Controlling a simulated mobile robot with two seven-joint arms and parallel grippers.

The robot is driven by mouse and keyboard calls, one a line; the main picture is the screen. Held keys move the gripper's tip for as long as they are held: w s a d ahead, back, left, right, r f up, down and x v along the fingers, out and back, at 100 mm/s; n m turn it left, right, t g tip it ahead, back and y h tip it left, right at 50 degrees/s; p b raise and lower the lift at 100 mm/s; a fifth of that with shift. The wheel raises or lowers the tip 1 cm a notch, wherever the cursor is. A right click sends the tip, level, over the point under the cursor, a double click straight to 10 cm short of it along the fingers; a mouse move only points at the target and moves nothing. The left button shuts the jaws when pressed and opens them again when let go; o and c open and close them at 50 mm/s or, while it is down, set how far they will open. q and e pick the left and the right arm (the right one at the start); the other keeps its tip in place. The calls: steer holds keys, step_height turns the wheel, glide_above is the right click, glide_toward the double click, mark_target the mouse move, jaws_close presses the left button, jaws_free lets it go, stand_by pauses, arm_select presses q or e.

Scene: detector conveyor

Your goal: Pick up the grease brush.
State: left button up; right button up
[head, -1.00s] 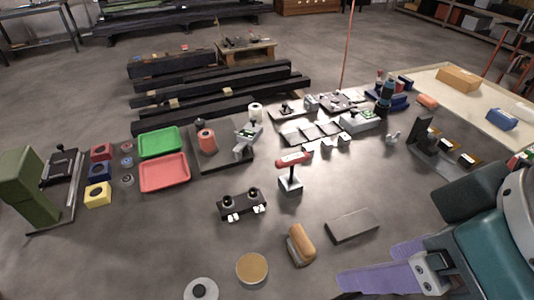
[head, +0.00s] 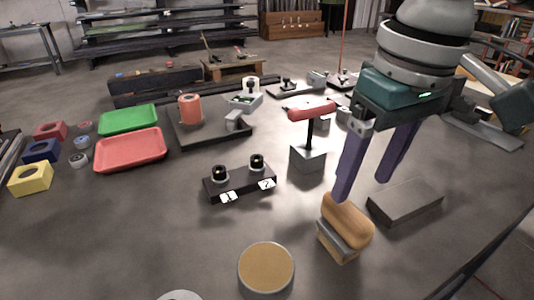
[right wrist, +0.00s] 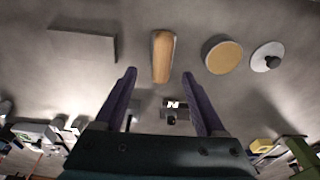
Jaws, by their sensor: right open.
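The grease brush (head: 347,222), with a rounded tan wooden handle on a grey lower part, lies on the grey surface right of centre. My right gripper (head: 366,187) points down with its two purple fingers spread apart and nothing between them. In the head view its near fingertip shows just above the brush's far end; I cannot tell the exact gap. In the right wrist view the brush (right wrist: 163,56) lies ahead of the open fingers (right wrist: 159,74), roughly centred between them. My left gripper is not in view.
A grey block (head: 405,202) lies just right of the brush. A round tin with a tan top (head: 266,268) stands to its left front. A red-handled post on a block (head: 308,156) and a black two-knob box (head: 239,184) stand behind. Bare surface lies between them.

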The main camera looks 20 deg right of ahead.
mark_target(350, 208)
steer(key=f, duration=0.6)
steer(key=shift+w+a+f, duration=0.2)
steer(key=shift+w+a, duration=0.05)
steer(key=shift+w, duration=0.1)
steer(key=shift+f, duration=0.2)
steer(key=shift+f, duration=0.25)
jaws_close()
stand_by(0.7)
